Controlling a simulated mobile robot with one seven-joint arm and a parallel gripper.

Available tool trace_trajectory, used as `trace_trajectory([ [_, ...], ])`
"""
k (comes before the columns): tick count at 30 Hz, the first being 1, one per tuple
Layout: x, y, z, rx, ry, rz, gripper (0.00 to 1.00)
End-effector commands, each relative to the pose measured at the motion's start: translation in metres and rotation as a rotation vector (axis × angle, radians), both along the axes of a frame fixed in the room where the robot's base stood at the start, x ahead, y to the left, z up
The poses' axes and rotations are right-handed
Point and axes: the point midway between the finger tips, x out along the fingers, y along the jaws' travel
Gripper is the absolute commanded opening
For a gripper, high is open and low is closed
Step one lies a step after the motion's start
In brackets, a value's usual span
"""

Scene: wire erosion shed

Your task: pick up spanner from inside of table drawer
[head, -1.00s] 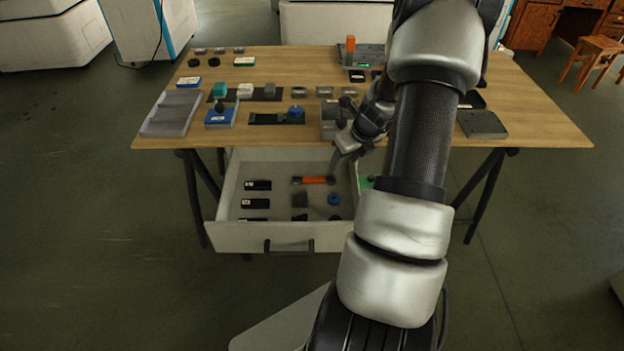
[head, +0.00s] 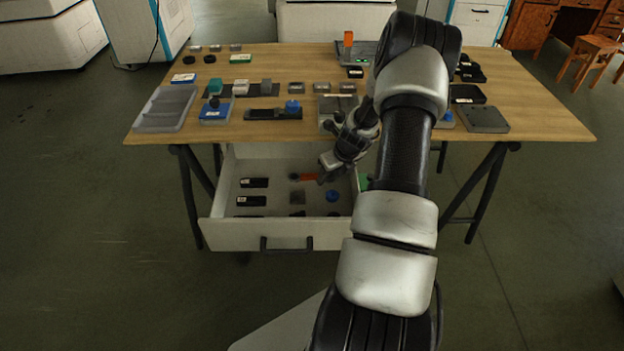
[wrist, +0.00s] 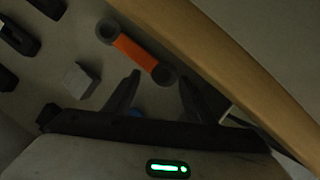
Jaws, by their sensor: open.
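The spanner (wrist: 136,53) lies flat in the open table drawer (head: 262,233), near its back. It has an orange handle and dark grey rounded ends in the wrist view. In the head view the spanner (head: 304,177) is partly hidden by my gripper (head: 326,172). In the wrist view my gripper (wrist: 155,85) is open and empty, its fingertips pointing at the spanner's right end. I cannot tell the exact height between the fingers and the spanner.
The wooden tabletop edge (wrist: 245,75) runs close beside the spanner in the wrist view. A grey block (wrist: 80,80), black items (head: 254,183) and a blue round part (head: 333,196) lie in the drawer. The tabletop (head: 290,65) holds many small parts.

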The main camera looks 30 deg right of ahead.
Motion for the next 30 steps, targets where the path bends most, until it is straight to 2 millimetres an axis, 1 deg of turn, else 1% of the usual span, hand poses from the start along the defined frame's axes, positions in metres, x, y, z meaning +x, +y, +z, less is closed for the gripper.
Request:
trace_trajectory([
  [5,0.001,0.000,0.000,-0.001,-0.001,0.000,0.50],
  [6,0.001,0.000,0.000,-0.001,-0.001,0.000,0.48],
  [11,0.001,0.000,0.000,-0.001,-0.001,0.000,0.21],
  [12,0.001,0.000,0.000,-0.001,-0.001,0.000,0.15],
  [14,0.001,0.000,0.000,-0.001,-0.001,0.000,0.04],
  [15,0.001,0.000,0.000,-0.001,-0.001,0.000,0.02],
  [25,0.001,0.000,0.002,-0.001,-0.002,0.000,0.02],
  [30,-0.001,0.006,0.010,-0.001,-0.002,0.000,0.02],
])
